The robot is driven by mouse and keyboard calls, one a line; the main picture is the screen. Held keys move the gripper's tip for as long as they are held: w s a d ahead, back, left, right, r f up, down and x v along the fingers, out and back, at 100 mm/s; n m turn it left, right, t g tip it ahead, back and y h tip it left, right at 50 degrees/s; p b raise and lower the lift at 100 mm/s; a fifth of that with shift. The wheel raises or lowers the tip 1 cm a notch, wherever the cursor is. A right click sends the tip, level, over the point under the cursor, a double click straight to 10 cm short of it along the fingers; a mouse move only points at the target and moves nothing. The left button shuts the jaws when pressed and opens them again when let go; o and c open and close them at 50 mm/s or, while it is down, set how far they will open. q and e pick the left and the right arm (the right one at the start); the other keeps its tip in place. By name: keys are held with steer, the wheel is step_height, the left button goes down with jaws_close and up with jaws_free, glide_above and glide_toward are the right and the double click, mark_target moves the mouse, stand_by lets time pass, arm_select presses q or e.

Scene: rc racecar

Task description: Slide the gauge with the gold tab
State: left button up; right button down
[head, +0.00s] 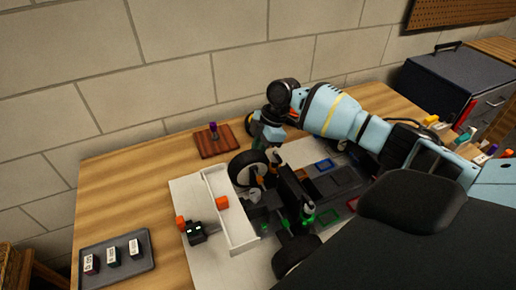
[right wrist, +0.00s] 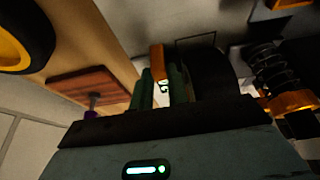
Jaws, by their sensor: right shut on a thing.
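My right gripper (right wrist: 163,85) is shut in the right wrist view, its two green fingers close together around a thin piece with an orange-gold end (right wrist: 158,62). Pale markings show between the fingers; this looks like the gauge with the gold tab, mostly hidden by the fingers. In the head view the right gripper (head: 272,150) reaches down at the back of the racecar (head: 290,195), beside a wheel (head: 249,170); its fingertips and the held piece are hard to make out. My left gripper is not in view.
A wooden block with a purple-handled tool (head: 213,140) stands behind the car. A grey tray (head: 118,263) holds small labelled boxes.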

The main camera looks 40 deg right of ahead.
steer(key=shift+s+a+f, duration=0.1)
steer(key=shift+s, duration=0.05)
steer(key=c, duration=1.4)
jaws_free()
steer(key=shift+s, duration=0.1)
steer(key=shift+o, duration=0.2)
